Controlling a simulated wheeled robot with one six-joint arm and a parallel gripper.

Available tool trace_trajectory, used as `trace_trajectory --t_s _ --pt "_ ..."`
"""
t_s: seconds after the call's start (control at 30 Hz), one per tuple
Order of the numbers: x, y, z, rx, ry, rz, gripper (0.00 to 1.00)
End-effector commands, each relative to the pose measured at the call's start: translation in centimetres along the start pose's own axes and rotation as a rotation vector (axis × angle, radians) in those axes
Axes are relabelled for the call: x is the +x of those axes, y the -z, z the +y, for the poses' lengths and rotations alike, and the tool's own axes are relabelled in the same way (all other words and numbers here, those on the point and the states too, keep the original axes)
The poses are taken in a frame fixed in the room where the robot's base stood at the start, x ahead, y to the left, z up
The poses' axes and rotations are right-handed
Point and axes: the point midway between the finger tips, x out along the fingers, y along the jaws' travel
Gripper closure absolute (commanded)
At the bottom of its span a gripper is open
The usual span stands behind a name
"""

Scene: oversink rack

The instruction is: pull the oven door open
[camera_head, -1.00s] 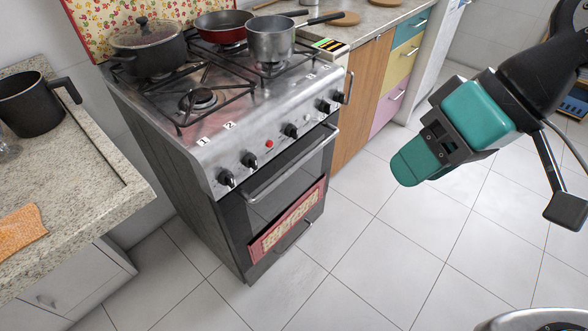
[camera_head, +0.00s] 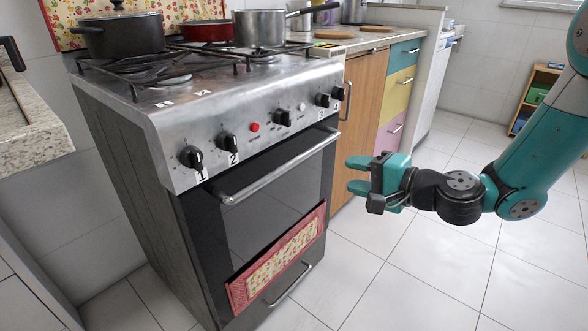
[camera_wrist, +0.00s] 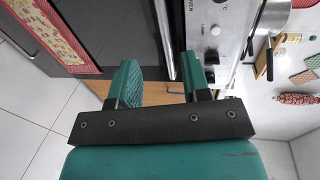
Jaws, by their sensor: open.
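The oven door (camera_head: 262,218) is shut, a dark glass panel on the front of the steel stove. Its silver bar handle (camera_head: 280,168) runs along the door's top edge. My gripper (camera_head: 353,175) is open and empty, to the right of the handle in the head view and apart from it. In the wrist view my gripper's two green fingers (camera_wrist: 160,72) are spread. A silver bar that looks like the handle (camera_wrist: 163,28) lies between their directions, beyond the tips. The dark door glass (camera_wrist: 115,30) is left of it and the control panel (camera_wrist: 212,28) right.
A red-bordered patterned cloth (camera_head: 278,258) hangs on the door's lower part, above a lower handle (camera_head: 287,285). Pots and a red pan (camera_head: 206,32) stand on the stove top. Wooden and coloured cabinets (camera_head: 365,110) stand right of the stove. The tiled floor in front is clear.

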Motion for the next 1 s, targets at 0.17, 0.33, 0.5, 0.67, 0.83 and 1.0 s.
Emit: trace_trajectory --t_s 0.17,0.33,0.5,0.67,0.83,1.0 --pt "3.7 -0.2 -0.2 -0.006 0.001 -0.007 0.56" --pt "7.7 -0.3 -0.2 -0.008 0.003 -0.006 0.56" --pt "11.4 -0.2 -0.1 -0.007 0.002 -0.006 0.56" --pt "14.1 -0.2 -0.1 -0.006 0.002 -0.004 0.56" --pt "15.6 -0.2 -0.1 -0.005 0.0 -0.003 0.56" --pt "15.9 -0.1 -0.1 -0.002 0.0 -0.002 0.56"
